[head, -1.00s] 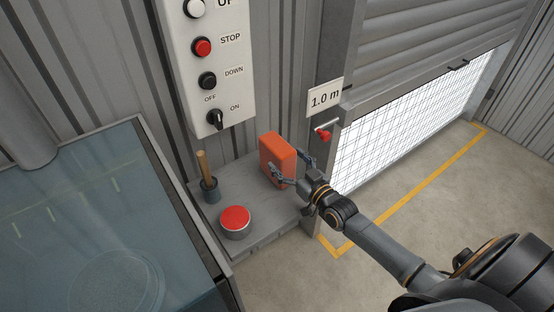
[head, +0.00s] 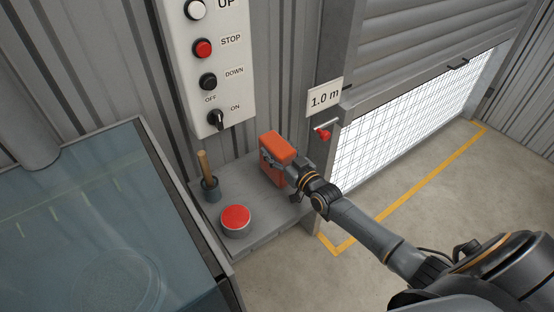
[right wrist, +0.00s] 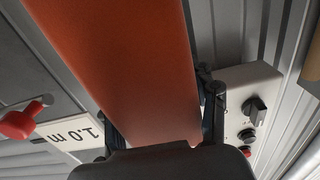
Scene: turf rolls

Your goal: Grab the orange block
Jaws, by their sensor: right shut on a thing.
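The orange block (head: 275,150) stands upright on the grey shelf (head: 258,220), near the wall. My right gripper (head: 280,166) reaches in from the right and is shut on the block, with its fingers on either side of it. In the right wrist view the orange block (right wrist: 125,65) fills the middle, and the dark fingers of my right gripper (right wrist: 163,118) lie along its two sides. The far side of the block is hidden. My left gripper is not in view.
A control panel (head: 212,65) hangs above. A small red lever (head: 323,134) sits right of the block, by the part-raised shutter (head: 430,50). A glass-topped case (head: 90,220) stands at left.

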